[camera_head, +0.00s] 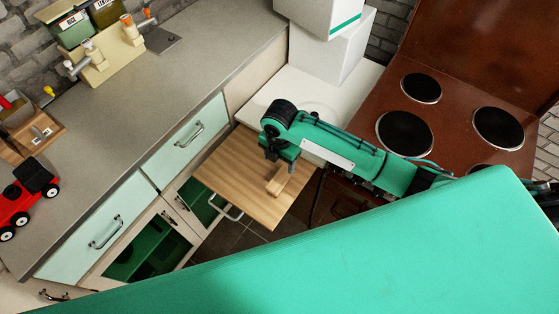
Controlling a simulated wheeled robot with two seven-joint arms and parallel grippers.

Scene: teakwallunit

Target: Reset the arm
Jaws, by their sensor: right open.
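My right arm (350,155) comes in from the right over the corner between the white top and the stove. My right gripper (279,166) points down above a wooden board or pulled-out shelf (235,170). It is open. A small wooden block (279,181) lies on the board just below the gripper; I cannot tell if they touch. My left gripper is not in view. A large teal surface, part of my own body, covers the lower right.
A brown stove (445,120) with several black burners stands right. White boxes (325,40) stand behind the arm. A grey counter (165,90) holds a red toy truck (22,198) and a tap block (108,52). Drawer handles (189,134) stick out below the counter.

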